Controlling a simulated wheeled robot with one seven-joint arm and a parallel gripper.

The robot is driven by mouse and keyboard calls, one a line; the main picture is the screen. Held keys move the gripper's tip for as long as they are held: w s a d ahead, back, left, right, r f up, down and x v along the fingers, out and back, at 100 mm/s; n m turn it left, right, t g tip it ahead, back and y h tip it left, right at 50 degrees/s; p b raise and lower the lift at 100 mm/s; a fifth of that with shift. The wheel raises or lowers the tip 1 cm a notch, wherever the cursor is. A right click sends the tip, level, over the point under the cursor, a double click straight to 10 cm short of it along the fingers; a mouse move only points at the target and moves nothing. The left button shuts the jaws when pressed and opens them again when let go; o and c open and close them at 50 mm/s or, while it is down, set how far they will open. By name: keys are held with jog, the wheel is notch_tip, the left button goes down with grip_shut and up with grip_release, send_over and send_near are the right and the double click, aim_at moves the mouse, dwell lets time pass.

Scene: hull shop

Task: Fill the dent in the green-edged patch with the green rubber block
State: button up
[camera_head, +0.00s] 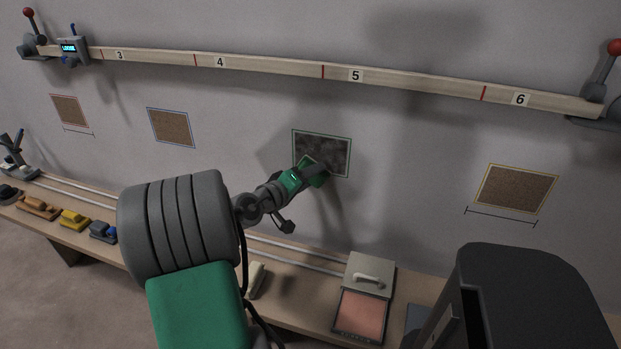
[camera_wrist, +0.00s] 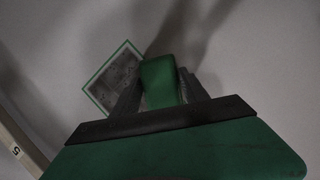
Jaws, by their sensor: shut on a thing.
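The green-edged patch (camera_head: 338,147) is on the wall below the number 5 of the rail, with a dark, mottled grey surface. It also shows in the wrist view (camera_wrist: 112,80), partly hidden behind my gripper. My gripper (camera_head: 313,172) is in front of the lower middle of the patch. In the wrist view my gripper (camera_wrist: 160,92) is shut on the green rubber block (camera_wrist: 160,75), which sits between its two dark fingers. I cannot tell whether the block touches the patch. The dent itself is not clear in either view.
A wooden rail (camera_head: 270,67) with numbers runs above. Red-edged (camera_head: 70,110), blue-edged (camera_head: 171,127) and yellow-edged (camera_head: 516,189) patches are on the wall. The bench (camera_head: 300,312) below holds several tools, an open pink-filled tray (camera_head: 361,312) and a pale handled lid (camera_head: 369,268).

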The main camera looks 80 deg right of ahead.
aim_at(321, 134)
jog(key=shift+d+r+p, duration=0.15)
jog(key=shift+r+p, duration=3.75)
jog(key=shift+r, duration=2.05)
jog(key=f+b, duration=0.5)
jog(key=f, duration=0.1)
jog(key=f+b, duration=0.6)
jog(key=f, duration=0.1)
jog(key=shift+a+f, duration=0.2)
jog(key=shift+f, duration=0.05)
jog(key=shift+r, duration=0.1)
jog(key=o, duration=0.6)
jog(key=c, duration=0.6)
jog(key=shift+a, duration=0.1)
jog(key=shift+a, duration=0.5)
